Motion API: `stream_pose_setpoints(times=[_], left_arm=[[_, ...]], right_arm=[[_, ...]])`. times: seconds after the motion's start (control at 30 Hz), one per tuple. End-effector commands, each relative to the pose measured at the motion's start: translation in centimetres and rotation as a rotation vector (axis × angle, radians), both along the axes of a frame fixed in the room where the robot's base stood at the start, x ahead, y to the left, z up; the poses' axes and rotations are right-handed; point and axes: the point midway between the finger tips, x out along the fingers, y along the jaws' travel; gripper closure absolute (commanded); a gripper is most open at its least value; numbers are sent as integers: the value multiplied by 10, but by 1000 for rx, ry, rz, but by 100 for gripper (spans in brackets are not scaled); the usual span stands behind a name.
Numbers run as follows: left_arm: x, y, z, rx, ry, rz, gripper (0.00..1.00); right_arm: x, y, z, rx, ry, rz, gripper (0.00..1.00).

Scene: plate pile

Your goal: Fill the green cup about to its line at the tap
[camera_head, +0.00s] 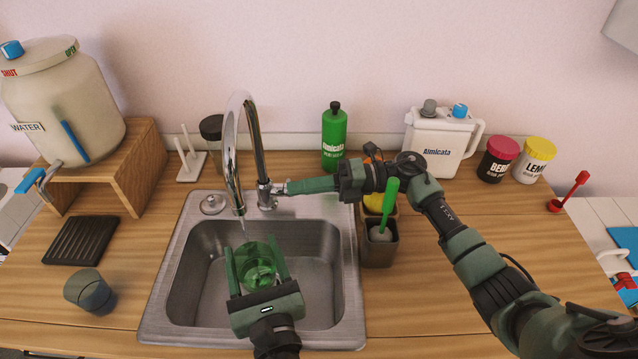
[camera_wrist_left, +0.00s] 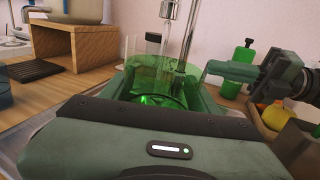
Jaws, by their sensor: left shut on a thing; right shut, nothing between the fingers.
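The see-through green cup (camera_head: 256,270) is held in my left gripper (camera_head: 254,262), its fingers shut on either side. It is inside the sink basin (camera_head: 310,250) beneath the curved chrome tap (camera_head: 231,150). The cup also shows in the left wrist view (camera_wrist_left: 158,75), with the spout end (camera_wrist_left: 169,9) above it. A pale streak below the spout may be water; I cannot be sure. The cup's line and any water level are not readable. My right gripper (camera_head: 284,188) is shut and empty, its tips at the tap's side lever (camera_head: 270,190).
A water dispenser (camera_head: 65,105) on a wooden stand (camera_head: 145,165), a black rack (camera_head: 80,240) and a grey-green cup (camera_head: 90,292) are left. A green bottle (camera_head: 334,138), a caddy (camera_head: 380,251), a white jug (camera_head: 440,140) and two lidded jars (camera_head: 497,160) are right. The front-right counter is mostly clear.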

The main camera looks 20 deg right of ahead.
Motion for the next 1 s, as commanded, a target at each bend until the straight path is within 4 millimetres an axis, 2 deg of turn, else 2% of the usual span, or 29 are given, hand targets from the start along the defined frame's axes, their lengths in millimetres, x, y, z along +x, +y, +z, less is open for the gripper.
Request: stream_pose_setpoints(times=[0.13, 0.57, 0.77, 1.0], left_arm=[[0, 0, 1, 0, -1, 0, 86], [0, 0, 1, 0, -1, 0, 86], [0, 0, 1, 0, -1, 0, 86], [0, 0, 1, 0, -1, 0, 86]], right_arm=[[1, 6, 0, 0, 0, 0, 100], [2, 5, 1, 3, 15, 0, 100], [9, 3, 6, 26, 85, 1, 100], [25, -2, 16, 79, 245, 0, 100]])
